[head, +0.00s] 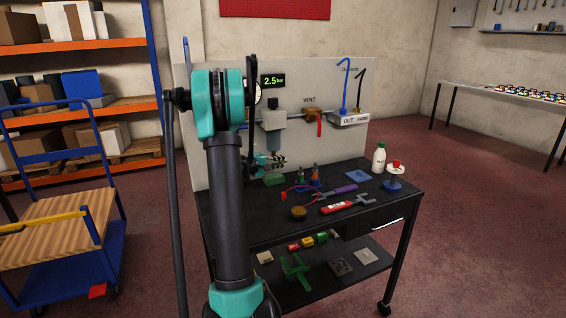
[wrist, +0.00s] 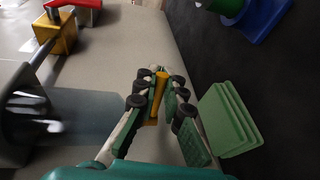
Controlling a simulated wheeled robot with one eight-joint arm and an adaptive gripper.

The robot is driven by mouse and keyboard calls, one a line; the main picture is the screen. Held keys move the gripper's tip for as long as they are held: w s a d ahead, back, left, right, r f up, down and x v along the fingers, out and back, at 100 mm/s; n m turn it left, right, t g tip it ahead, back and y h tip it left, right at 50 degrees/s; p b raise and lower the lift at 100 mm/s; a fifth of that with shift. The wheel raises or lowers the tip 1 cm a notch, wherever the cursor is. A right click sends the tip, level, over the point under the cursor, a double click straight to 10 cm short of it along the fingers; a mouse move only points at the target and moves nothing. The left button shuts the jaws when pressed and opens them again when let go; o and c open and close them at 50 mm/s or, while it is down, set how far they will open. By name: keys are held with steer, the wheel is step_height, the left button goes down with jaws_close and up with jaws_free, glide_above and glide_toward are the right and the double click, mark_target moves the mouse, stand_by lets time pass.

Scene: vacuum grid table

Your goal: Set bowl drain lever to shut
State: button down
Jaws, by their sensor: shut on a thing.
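The filter bowl (head: 273,140) hangs under a pale block on the upright panel; its smoky blue-grey side fills the left of the wrist view (wrist: 80,115). A narrow yellow-orange lever (wrist: 160,84) lies between my fingertips, close to the bowl's lower end. My gripper (head: 280,161) is just below the bowl, its green-padded fingers closed on that lever in the wrist view (wrist: 157,88). The fingers cover much of the lever, and in the head view I cannot make it out. Which setting the lever is in cannot be told.
A stack of green pads (wrist: 228,120) lies on the dark table close beside my fingers. A blue base (wrist: 262,22) stands beyond it. The vent valve (head: 312,113) with its red handle is on the panel to the right. Tools, including a red-handled one (head: 337,208), lie nearer the front.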

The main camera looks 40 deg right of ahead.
steer(key=shift+w+a+m+g+y, duration=0.1)
steer(key=shift+a+m+g+y, duration=0.2)
steer(key=shift+m+g, duration=0.65)
steer(key=shift+w+a+m+g+y, duration=0.1)
steer(key=shift+a+m+g, duration=0.45)
steer(key=shift+g, duration=0.6)
steer(key=shift+d, duration=0.1)
steer(key=c, duration=1.6)
jaws_free()
steer(key=v, duration=1.2)
